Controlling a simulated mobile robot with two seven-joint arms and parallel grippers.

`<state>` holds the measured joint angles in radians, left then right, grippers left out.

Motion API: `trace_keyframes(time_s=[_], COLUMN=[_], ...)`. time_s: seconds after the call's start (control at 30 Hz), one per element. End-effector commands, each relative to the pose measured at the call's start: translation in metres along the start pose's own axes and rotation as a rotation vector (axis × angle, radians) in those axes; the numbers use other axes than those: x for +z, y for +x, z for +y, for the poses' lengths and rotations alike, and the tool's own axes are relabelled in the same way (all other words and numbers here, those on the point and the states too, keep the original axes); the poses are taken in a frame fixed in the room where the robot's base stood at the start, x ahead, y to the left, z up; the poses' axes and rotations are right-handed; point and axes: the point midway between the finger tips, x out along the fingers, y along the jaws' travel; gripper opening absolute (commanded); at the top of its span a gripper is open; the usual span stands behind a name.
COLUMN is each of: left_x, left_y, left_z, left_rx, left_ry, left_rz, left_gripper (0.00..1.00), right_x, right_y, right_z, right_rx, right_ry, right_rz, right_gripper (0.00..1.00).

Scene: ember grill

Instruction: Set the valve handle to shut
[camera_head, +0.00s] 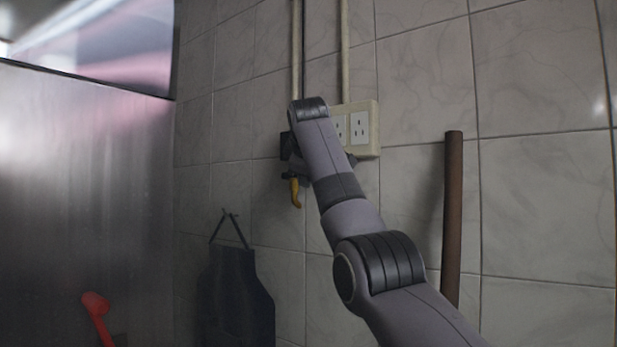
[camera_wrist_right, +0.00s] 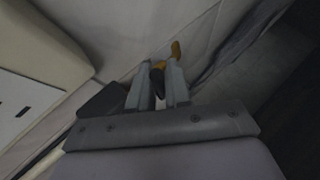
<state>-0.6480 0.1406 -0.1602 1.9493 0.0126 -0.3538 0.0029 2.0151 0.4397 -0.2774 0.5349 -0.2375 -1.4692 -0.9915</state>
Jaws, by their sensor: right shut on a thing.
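The valve handle (camera_head: 295,192) is a small yellow lever. In the head view it hangs down against the tiled wall, just below my right wrist, with its tip curving slightly right. My right gripper (camera_wrist_right: 158,68) is shut on the handle, with a dark piece also between the fingers. In the head view my right arm hides most of the gripper and the valve body. My left gripper is not in view.
A cream socket box (camera_head: 366,128) is on the wall close to the right of my wrist, with pipes above. A brown pole (camera_head: 453,215) stands farther right. A dark apron (camera_head: 236,295) hangs lower left. A red object (camera_head: 97,312) is at the far lower left.

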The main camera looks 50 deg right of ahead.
Motion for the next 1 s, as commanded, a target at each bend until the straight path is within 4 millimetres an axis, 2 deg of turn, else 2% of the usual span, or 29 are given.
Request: trace_keyframes(time_s=[0.3,0.33,0.4,0.77,1.0], left_x=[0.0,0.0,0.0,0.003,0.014], left_y=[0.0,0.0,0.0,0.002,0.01], left_z=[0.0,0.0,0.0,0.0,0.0], left_rx=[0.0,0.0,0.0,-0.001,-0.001], left_ry=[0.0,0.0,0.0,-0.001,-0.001], left_rz=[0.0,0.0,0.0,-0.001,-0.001], left_gripper=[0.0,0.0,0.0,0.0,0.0], right_x=[-0.001,-0.001,-0.001,0.0,0.0], right_y=[-0.002,-0.002,-0.002,-0.006,-0.043], right_z=[0.003,0.003,0.003,0.0,0.0], right_rx=[0.009,0.01,0.009,0.005,0.008], right_ry=[-0.001,-0.001,-0.001,0.0,0.0], right_rz=[0.001,0.001,0.001,0.0,0.003], right_gripper=[0.0,0.21,0.39,0.39,0.39])
